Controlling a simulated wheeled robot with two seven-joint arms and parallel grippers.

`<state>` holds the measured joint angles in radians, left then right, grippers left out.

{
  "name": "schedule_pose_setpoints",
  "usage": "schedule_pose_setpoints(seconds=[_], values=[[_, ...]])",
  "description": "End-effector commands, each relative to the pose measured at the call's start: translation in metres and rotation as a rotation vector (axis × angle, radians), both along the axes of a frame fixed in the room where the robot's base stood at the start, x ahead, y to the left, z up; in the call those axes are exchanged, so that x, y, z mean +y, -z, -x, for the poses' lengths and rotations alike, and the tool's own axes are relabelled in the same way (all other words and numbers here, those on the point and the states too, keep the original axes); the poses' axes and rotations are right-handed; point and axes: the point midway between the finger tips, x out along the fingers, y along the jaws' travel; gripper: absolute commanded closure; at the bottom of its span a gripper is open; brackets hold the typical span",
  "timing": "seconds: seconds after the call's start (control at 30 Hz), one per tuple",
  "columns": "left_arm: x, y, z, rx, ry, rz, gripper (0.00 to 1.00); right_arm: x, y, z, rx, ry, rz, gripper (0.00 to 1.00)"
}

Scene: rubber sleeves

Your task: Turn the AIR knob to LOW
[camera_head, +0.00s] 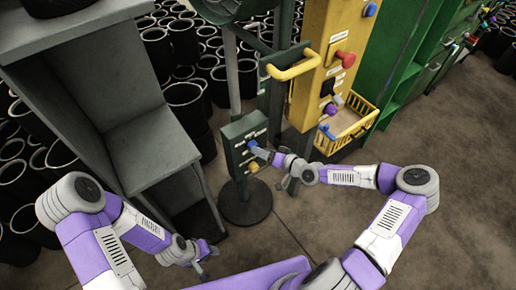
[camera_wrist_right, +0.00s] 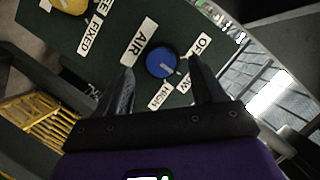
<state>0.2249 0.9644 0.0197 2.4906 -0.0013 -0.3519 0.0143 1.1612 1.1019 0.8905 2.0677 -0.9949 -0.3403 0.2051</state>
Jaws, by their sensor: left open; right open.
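The blue AIR knob (camera_wrist_right: 163,62) sits on a dark green panel (camera_wrist_right: 120,20), beside the AIR label (camera_wrist_right: 138,45). OFF (camera_wrist_right: 203,45) and HIGH (camera_wrist_right: 163,95) labels lie around it; a label between them is partly hidden by a finger. A light mark on the knob points to its lower right, roughly toward that hidden label. My right gripper (camera_wrist_right: 163,88) is open, with one finger on each side of the knob; contact cannot be told. In the head view the right gripper (camera_head: 262,152) is at the control box (camera_head: 237,130). My left gripper (camera_head: 203,262) is open and empty, low on the left.
A yellow knob (camera_head: 253,167) is lower on the same box, which stands on a round-based post (camera_head: 246,205). A grey shelf unit (camera_head: 155,145) stands left of it. A yellow panel (camera_head: 318,75) and yellow basket (camera_head: 350,130) stand to the right. The floor at right is clear.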

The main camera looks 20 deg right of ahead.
Motion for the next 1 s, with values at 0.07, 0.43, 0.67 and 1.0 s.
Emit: schedule_pose_setpoints(seconds=[0.07,0.43,0.67,1.0], values=[[0.0,-0.006,0.0,0.0,0.0,0.0,0.57,-0.009,-0.005,0.01,0.002,0.004,-0.001,0.32],[0.0,-0.012,0.0,0.0,0.0,0.0,0.57,-0.025,-0.012,0.034,0.0,0.001,-0.001,0.32],[0.0,-0.012,0.0,0.0,0.0,0.0,0.57,-0.025,-0.012,0.034,0.0,0.0,0.0,0.32],[0.0,-0.013,0.0,0.0,0.0,0.0,0.57,-0.02,-0.011,0.035,0.009,-0.007,-0.003,0.32]])
